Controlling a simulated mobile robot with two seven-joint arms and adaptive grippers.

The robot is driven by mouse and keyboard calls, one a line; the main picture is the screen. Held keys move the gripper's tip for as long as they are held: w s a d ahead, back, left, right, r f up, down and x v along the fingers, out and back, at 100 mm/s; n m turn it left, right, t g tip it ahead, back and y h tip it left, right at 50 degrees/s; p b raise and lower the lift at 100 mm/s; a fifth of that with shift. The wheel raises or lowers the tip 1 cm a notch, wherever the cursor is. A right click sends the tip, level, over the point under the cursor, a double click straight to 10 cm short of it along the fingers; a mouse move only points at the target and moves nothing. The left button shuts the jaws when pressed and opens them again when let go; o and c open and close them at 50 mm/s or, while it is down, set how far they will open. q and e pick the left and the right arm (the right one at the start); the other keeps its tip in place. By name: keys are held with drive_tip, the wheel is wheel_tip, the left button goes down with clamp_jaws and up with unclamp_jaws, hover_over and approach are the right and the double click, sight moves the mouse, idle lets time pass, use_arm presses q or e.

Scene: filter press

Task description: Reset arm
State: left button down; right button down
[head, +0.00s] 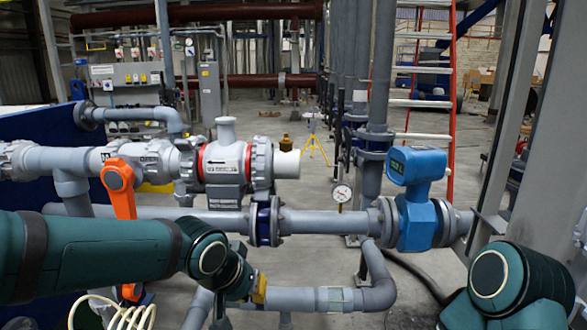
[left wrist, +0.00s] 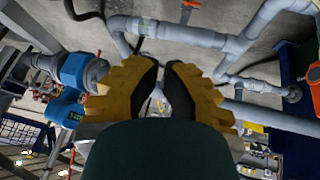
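My left arm comes in from the left edge of the head view, dark teal, and bends down at a round joint. My left gripper (head: 258,290), with a yellow part showing, is low in front of the grey pipes, mostly hidden behind the arm. In the left wrist view, the two black and yellow fingers of my left gripper (left wrist: 161,68) stand apart with a narrow empty gap between them. Floor and pipes show beyond them. Part of my right arm shows at the lower right of the head view. My right gripper is out of the picture.
A grey horizontal pipe (head: 325,222) crosses close ahead. An orange valve handle (head: 119,185) is just above my left arm. A lower pipe (head: 320,299) is near the gripper. Grey floor is open behind.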

use_arm(q)
drive_tip(key=s+f+n+g+h, duration=0.1)
drive_tip(key=s+f+g+h, duration=0.2)
drive_tip(key=f, duration=1.9)
drive_tip(key=s+a+f+n+y, duration=0.2)
drive_tip(key=s+f, duration=0.9)
drive_tip(key=f, duration=0.2)
drive_tip(key=shift+s+f+g, duration=0.3)
drive_tip(key=shift+f+g, duration=0.1)
